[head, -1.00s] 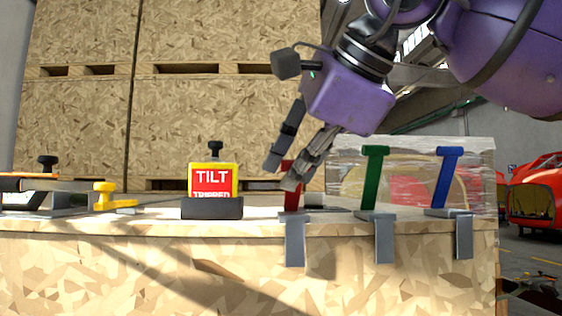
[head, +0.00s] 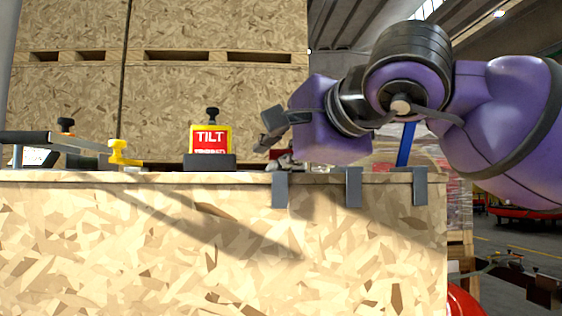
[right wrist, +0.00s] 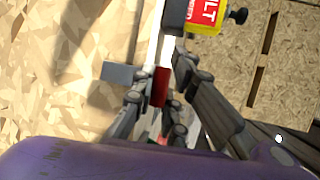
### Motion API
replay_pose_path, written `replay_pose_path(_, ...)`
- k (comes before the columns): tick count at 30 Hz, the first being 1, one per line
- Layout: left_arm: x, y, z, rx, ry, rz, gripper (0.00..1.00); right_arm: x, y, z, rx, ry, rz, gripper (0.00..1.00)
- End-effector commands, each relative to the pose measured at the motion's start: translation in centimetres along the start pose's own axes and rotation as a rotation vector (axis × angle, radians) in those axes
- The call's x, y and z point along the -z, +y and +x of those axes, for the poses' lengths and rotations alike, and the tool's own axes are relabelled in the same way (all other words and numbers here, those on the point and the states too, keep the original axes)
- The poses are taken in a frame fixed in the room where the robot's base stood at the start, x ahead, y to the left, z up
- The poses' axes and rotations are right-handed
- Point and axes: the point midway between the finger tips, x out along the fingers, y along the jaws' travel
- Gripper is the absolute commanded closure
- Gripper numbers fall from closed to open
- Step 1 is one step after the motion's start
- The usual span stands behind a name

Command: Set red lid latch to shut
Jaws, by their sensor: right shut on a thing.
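The red lid latch (right wrist: 160,87) shows in the right wrist view as a short red piece between the fingers of my right gripper (right wrist: 158,95). In the head view only a small red bit of it shows low above the crate edge, behind the fingers of my right gripper (head: 276,148). Its grey bracket (head: 280,190) hangs over the front edge of the crate. My right gripper is shut on the red latch. Most of the latch is hidden by the fingers, so its exact angle is unclear. My left gripper is not in view.
The blue latch (head: 405,145) stands upright to the right, partly behind my arm; the green latch is hidden in the head view. A yellow and red TILT indicator (head: 210,140) stands left of my gripper. A clamp with a yellow handle (head: 122,153) is farther left.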

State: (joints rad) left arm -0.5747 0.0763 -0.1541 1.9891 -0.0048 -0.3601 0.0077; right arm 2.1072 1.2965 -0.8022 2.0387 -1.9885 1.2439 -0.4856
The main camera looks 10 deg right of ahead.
Motion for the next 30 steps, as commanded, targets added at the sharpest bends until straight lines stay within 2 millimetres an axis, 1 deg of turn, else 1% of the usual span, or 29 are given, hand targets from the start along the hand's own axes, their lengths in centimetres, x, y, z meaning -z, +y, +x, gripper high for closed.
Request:
replay_pose_path(1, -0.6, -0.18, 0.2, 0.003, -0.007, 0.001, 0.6, -0.13, 0.42, 0.2, 0.016, -0.008, -0.008, 1.0)
replay_pose_path(6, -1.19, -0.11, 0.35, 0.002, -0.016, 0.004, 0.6, -0.11, 0.54, 0.18, 0.053, -0.007, -0.023, 1.0)
replay_pose_path(20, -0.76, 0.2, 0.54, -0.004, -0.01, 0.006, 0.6, -0.09, 0.63, 0.18, 0.063, -0.004, -0.029, 1.0)
replay_pose_path(21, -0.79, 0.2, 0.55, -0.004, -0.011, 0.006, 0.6, -0.09, 0.65, 0.2, 0.063, -0.004, -0.029, 0.86)
replay_pose_path(25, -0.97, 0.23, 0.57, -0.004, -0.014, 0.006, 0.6, -0.05, 0.68, 0.23, 0.062, -0.003, -0.028, 0.69)
replay_pose_path(30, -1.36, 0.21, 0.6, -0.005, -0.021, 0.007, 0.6, 0.03, 0.64, 0.24, 0.062, -0.002, -0.027, 0.69)
